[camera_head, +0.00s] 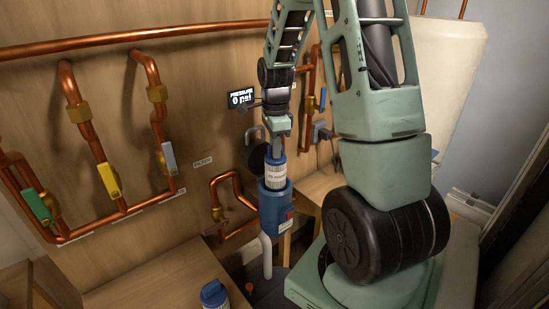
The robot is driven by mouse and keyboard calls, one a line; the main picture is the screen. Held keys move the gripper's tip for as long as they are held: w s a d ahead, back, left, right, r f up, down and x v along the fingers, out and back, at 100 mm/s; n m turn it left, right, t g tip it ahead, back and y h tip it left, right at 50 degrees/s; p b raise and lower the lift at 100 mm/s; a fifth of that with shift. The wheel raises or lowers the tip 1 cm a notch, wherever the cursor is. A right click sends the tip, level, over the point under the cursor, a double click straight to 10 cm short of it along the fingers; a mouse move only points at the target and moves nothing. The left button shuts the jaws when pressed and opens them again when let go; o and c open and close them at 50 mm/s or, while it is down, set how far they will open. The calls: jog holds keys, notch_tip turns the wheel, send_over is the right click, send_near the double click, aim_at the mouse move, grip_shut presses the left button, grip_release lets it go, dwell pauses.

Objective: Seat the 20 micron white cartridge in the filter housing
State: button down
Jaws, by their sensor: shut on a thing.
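The white cartridge (276,177) is upright, with a printed label that I cannot read clearly. Its lower part is inside the blue filter housing (273,209), and its upper part shows above the rim. My gripper (276,154) points down from above and is shut on the top of the cartridge.
A pressure display (241,98) on the wooden wall reads 0 psi. Copper pipes with a green valve handle (37,205), a yellow one (109,182) and a grey one (169,158) run on the left. A blue-topped object (214,294) stands at the front by the wooden bench (150,285).

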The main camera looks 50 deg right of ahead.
aim_at(276, 166)
notch_tip(276, 166, down, 3)
jog(key=shift+f+p, duration=0.1)
jog(key=shift+p, duration=0.25)
jog(key=shift+f, duration=0.1)
jog(key=shift+f+b, duration=0.45)
jog(key=shift+f, duration=0.1)
jog(key=c, duration=1.4)
grip_release()
